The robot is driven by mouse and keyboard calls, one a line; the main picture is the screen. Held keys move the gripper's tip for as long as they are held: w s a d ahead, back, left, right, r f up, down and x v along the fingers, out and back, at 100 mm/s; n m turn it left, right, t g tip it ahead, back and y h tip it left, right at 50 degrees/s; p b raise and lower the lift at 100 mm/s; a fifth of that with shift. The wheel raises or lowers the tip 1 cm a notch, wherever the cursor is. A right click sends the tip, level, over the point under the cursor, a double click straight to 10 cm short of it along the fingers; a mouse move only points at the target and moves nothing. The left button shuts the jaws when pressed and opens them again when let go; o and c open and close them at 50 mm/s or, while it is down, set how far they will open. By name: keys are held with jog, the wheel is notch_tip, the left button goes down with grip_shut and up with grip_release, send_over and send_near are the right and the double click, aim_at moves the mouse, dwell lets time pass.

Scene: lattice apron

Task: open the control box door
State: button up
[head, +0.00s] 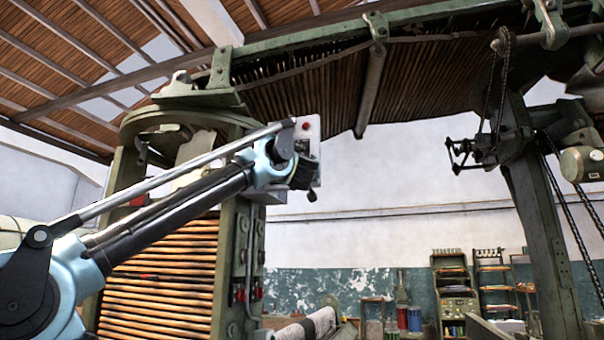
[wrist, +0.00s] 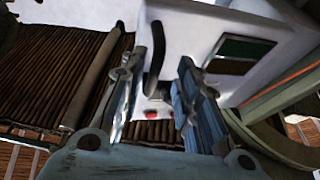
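The control box (head: 314,133) is a pale box with a red button, mounted on the green machine post in the head view. My arm covers part of it. In the wrist view its white face (wrist: 190,35) fills the top, with a dark green and brown panel (wrist: 243,48) on it. A black curved door handle (wrist: 155,62) stands up from that face. My gripper (wrist: 158,78) is open, its two fingers on either side of the handle in the picture. Whether a finger touches the handle, I cannot tell. The door looks shut. In the head view my gripper (head: 303,178) is small and dark.
The green machine frame (head: 240,240) with stacked wooden slats (head: 160,275) stands below and left of the box. A slatted apron (head: 310,95) hangs above and to the right. A round green rim (wrist: 265,145) lies close to the right finger in the wrist view.

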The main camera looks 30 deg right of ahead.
jog(key=v, duration=1)
jog(key=shift+a+f, duration=0.25)
jog(key=shift+a, duration=0.05)
dwell(0.4)
dwell(0.4)
